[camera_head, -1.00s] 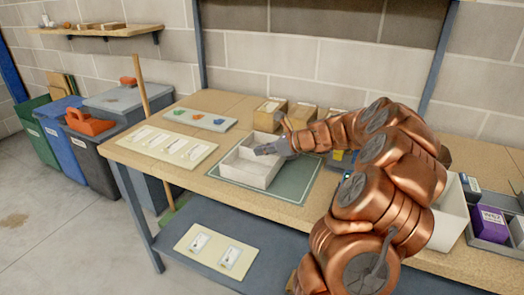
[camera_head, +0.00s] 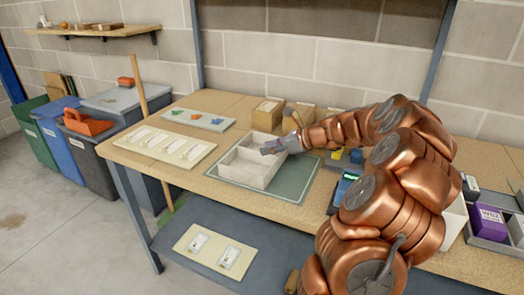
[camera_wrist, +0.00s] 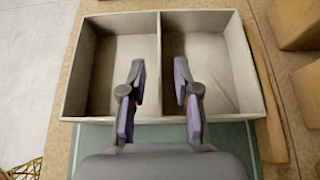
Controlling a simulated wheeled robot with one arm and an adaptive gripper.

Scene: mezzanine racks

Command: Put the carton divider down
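The pale open carton (camera_head: 236,172) stands on a grey-green mat (camera_head: 292,186) on the workbench. In the wrist view the carton (camera_wrist: 68,101) shows two compartments, and the thin carton divider (camera_wrist: 160,62) stands upright between them. My gripper (camera_head: 268,149) is over the carton. In the wrist view my gripper (camera_wrist: 156,75) is open, its fingertips well apart, one on each side of the divider with a visible gap to it. The near lower end of the divider is hard to make out.
Small brown cartons (camera_head: 268,112) stand behind the open carton. A board with coloured pieces (camera_head: 196,119) and a cream card panel (camera_head: 165,145) lie to the left. A grey tray with a purple box (camera_head: 487,220) is at the right. My arm covers part of the bench.

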